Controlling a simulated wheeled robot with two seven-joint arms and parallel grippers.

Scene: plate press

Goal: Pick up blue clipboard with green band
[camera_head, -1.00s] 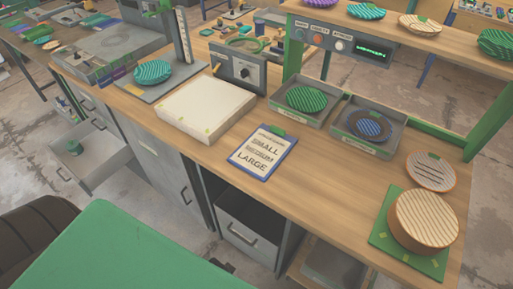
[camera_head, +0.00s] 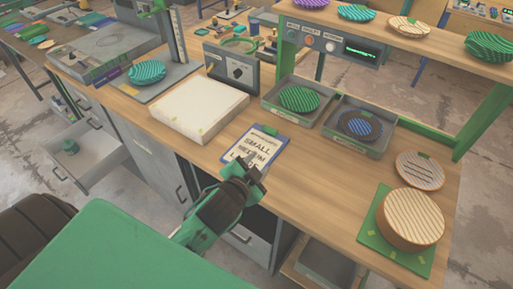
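The blue clipboard (camera_head: 279,149) with a green clip band along its top edge lies flat near the front edge of the wooden workbench. My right gripper is out of view.
A white flat box (camera_head: 199,107) lies left of the clipboard. Grey trays (camera_head: 357,150) with striped discs stand behind and to the right. A thick round block (camera_head: 411,217) sits on a green mat at the right. Bare wood lies right of the clipboard.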

